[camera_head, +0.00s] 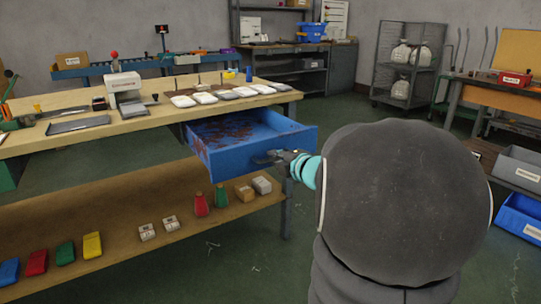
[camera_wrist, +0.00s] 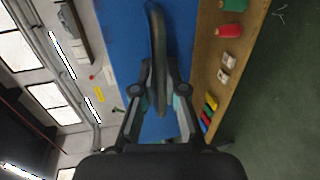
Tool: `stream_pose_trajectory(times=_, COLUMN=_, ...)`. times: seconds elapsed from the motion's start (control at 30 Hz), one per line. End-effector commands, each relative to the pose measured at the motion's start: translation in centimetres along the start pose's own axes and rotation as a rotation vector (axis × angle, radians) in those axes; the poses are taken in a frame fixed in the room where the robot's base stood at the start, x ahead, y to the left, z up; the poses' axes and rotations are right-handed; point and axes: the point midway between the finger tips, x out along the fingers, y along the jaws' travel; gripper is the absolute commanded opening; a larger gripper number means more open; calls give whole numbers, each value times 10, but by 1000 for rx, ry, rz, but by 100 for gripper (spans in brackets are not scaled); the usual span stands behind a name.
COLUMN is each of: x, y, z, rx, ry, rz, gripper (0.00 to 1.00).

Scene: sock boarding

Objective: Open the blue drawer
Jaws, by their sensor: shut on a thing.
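The blue drawer (camera_head: 245,140) stands pulled out from under the wooden workbench (camera_head: 60,136), its inside with reddish-brown patches open to view. My gripper (camera_head: 285,158) is at the drawer's front face, shut on its dark handle (camera_head: 262,158). In the wrist view the blue drawer front (camera_wrist: 115,45) fills the upper middle. The dark handle bar (camera_wrist: 158,60) runs between the fingers of my gripper (camera_wrist: 158,95). My dark arm covers part of the room on the right in the head view.
Under the drawer, a lower shelf (camera_head: 120,235) holds small boxes, red and green bottles and coloured packets. Grey and white flat items (camera_head: 225,93) lie on the benchtop. A wire cage with sacks (camera_head: 405,62) stands at the back. Blue and grey bins are at the right edge.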

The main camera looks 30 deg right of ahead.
Motion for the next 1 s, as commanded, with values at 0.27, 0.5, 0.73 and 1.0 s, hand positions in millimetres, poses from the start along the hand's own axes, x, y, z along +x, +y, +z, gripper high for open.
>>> stream_pose_trajectory(times=0.27, x=0, y=-1, z=0, rx=0, ry=1, rz=-1, gripper=0)
stream_pose_trajectory(times=0.5, x=0, y=0, z=0, rx=0, ry=0, rz=0, gripper=23)
stream_pose_trajectory(times=0.73, x=-3, y=0, z=0, rx=0, ry=-1, rz=0, gripper=23)
stream_pose_trajectory(times=1.0, x=-42, y=1, z=2, rx=-2, ry=-5, rz=2, gripper=23)
